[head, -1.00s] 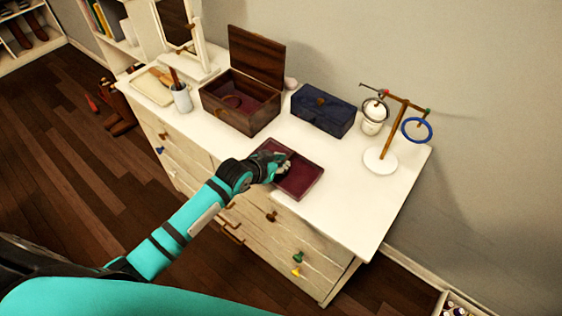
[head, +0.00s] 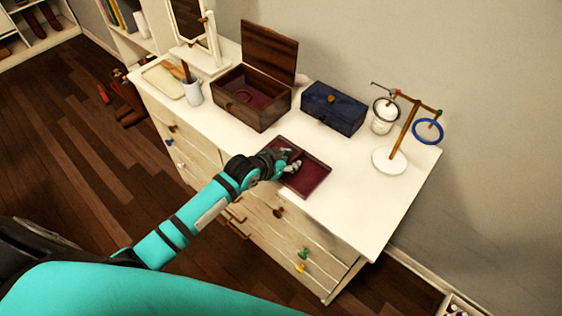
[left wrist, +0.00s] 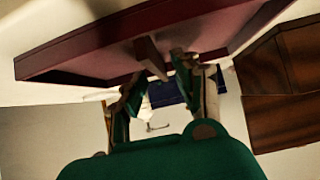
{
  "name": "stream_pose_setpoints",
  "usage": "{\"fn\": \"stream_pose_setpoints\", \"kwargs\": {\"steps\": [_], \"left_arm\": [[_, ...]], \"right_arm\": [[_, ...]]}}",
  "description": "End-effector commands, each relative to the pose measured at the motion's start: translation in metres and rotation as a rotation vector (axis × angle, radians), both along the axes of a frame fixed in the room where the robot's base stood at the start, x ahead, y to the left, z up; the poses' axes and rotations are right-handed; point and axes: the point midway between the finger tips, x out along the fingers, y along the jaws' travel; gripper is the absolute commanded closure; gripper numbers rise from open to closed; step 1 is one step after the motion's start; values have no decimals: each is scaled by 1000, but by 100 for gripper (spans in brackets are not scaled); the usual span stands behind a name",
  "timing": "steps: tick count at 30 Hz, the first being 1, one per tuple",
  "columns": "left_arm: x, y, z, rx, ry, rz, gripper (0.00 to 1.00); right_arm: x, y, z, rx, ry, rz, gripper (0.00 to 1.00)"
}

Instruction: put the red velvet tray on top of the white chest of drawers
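The red velvet tray (head: 312,181) is a shallow dark-red tray that appears to lie flat on top of the white chest of drawers (head: 357,210), close to its front edge. My left gripper (head: 292,161) is at the tray's left part and hides some of it. In the left wrist view the tray (left wrist: 90,48) spans the top of the picture. There the fingers of my left gripper (left wrist: 165,78) stand apart, on either side of the tray's thin divider; I cannot tell whether they touch it. My right gripper is not in view.
Behind the tray stand an open wooden box (head: 252,108), a dark blue box (head: 334,108), a white jar (head: 383,118) and a stand with rings (head: 390,160). A mirror (head: 189,25) and a white cup (head: 193,93) are further left. The top right of the tray is clear.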

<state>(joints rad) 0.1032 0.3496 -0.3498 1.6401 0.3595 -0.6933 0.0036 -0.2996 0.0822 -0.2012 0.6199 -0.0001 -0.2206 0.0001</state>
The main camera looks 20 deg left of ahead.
Motion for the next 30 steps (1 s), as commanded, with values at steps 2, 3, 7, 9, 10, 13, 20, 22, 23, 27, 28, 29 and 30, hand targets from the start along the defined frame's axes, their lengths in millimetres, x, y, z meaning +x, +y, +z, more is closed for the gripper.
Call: {"fn": "stream_pose_setpoints", "kwargs": {"steps": [2, 3, 7, 9, 10, 13, 20, 22, 23, 27, 28, 29, 30], "left_arm": [[-9, 4, 5, 1, 1, -1, 69], [-15, 6, 9, 2, 0, -1, 69], [-36, 14, 26, 3, -1, -1, 69], [-48, 17, 36, 3, 0, -2, 69], [-53, 19, 39, 3, 0, -1, 69], [-67, 24, 51, 4, 1, -2, 69], [-85, 31, 67, 1, 2, -1, 69], [-87, 32, 69, 2, 1, 0, 69], [-87, 32, 69, 1, 2, 1, 69], [-87, 32, 69, 1, 2, 0, 69], [-87, 32, 69, 1, 2, 0, 69], [-87, 32, 69, 1, 2, 0, 69], [-87, 32, 69, 1, 2, 0, 69]], "right_arm": [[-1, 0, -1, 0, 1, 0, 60], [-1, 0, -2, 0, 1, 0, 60], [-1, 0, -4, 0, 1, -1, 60], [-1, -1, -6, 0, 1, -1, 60], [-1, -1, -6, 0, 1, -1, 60], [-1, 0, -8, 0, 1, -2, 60], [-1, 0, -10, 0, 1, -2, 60], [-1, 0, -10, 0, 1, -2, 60], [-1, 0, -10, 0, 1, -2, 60], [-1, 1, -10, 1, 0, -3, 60], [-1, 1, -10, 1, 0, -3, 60], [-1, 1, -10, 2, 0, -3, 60], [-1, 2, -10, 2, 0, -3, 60]]}}
